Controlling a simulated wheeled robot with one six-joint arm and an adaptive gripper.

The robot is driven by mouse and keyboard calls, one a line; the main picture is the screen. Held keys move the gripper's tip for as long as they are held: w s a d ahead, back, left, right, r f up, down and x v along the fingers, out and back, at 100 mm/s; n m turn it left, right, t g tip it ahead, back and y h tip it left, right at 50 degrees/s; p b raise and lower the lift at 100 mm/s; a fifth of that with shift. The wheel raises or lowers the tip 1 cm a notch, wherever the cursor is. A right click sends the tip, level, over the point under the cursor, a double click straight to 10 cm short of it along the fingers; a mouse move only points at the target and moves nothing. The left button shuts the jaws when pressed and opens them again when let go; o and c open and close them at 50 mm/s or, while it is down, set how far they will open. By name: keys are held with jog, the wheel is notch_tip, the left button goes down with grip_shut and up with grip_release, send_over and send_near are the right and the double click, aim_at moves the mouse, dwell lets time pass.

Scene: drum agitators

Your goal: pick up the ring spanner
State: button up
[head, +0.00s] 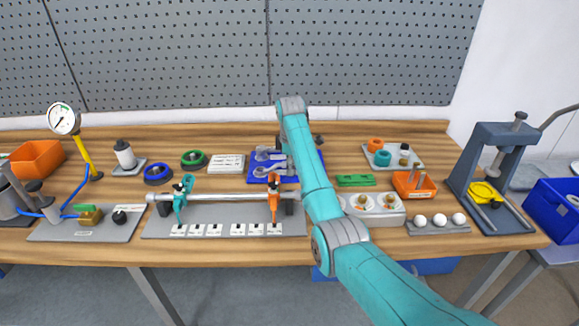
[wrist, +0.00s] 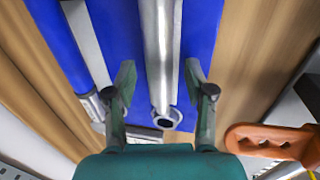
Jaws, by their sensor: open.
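In the wrist view a grey steel spanner (wrist: 160,50) with a ring end lies lengthwise over a blue surface. My gripper (wrist: 160,78) is open, with one finger on each side of the spanner's shank close to its ring end. Gaps show between the shank and both fingers. The spanner's far end runs out of the wrist view. In the head view the blue tray (head: 257,180) holds grey spanners (head: 268,154), partly covered by my arm. My gripper is mostly hidden behind my arm there.
An orange clamp handle (wrist: 270,140) stands close by my gripper's right side; the orange clamp (head: 273,203) sits on a steel bar in front of the tray. Another metal tool (wrist: 92,105) lies left of my fingers. A green block (head: 355,180) is right of my arm.

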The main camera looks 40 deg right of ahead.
jog(key=shift+f, duration=0.3)
grip_shut()
jog(key=shift+w, duration=0.1)
